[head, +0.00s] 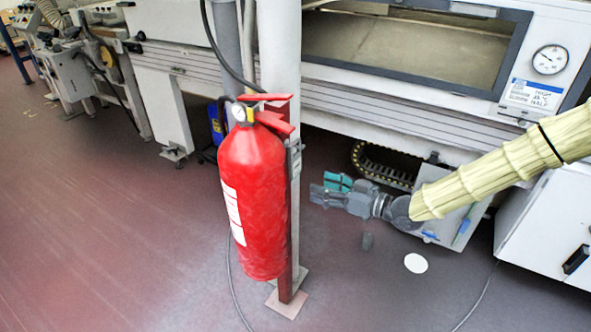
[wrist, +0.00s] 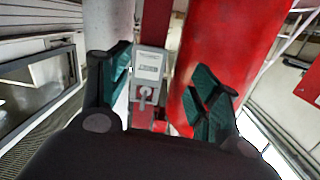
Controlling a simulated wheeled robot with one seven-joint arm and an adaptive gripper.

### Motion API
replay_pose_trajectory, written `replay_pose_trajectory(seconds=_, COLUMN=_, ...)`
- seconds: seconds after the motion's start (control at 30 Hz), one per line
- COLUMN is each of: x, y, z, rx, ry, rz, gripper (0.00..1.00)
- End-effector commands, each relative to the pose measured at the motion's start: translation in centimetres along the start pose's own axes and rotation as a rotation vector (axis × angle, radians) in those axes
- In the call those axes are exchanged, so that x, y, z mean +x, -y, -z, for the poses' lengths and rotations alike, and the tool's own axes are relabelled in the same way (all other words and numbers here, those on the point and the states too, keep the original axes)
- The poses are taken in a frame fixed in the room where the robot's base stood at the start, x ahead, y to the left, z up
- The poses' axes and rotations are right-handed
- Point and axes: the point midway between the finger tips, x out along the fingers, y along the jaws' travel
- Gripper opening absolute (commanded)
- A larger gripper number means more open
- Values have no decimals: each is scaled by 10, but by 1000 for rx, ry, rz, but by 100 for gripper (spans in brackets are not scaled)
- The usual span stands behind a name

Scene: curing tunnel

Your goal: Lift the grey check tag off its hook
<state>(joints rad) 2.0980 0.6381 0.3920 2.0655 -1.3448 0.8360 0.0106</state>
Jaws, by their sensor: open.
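The grey check tag (wrist: 148,65) shows in the wrist view as a small grey plate with dark lettering, upright against a red strip on the post. A small rounded grey fitting (wrist: 146,95) shows at its lower part; I cannot tell if this is the hook. In the head view the tag (head: 296,152) is a small grey patch on the post, beside the extinguisher. My gripper (head: 323,190) is open, with teal finger pads, to the right of the post and lower than the tag. In the wrist view its fingers (wrist: 163,80) stand apart on either side of the tag, empty.
The red fire extinguisher (head: 254,200) hangs on the pale post (head: 280,60), close to the right finger in the wrist view. A machine with a window (head: 405,45) and gauge stands behind. A white disc (head: 416,263) lies on the floor; the floor at left is clear.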

Motion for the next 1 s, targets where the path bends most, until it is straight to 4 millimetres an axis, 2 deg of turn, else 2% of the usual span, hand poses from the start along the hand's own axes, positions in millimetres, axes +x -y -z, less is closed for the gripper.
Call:
replay_pose_trajectory(seconds=0.1, x=-2, y=-11, z=26, rx=-80, ry=-61, rz=25, gripper=62)
replay_pose_trajectory(seconds=0.23, x=-3, y=-14, z=39, rx=-117, ry=-86, rz=39, gripper=62)
replay_pose_trajectory(seconds=0.37, x=5, y=-14, z=41, rx=-122, ry=-87, rz=42, gripper=62)
replay_pose_trajectory(seconds=0.7, x=48, y=-12, z=44, rx=-119, ry=-86, rz=41, gripper=62)
replay_pose_trajectory(seconds=1.0, x=68, y=-11, z=45, rx=-119, ry=-86, rz=42, gripper=62)
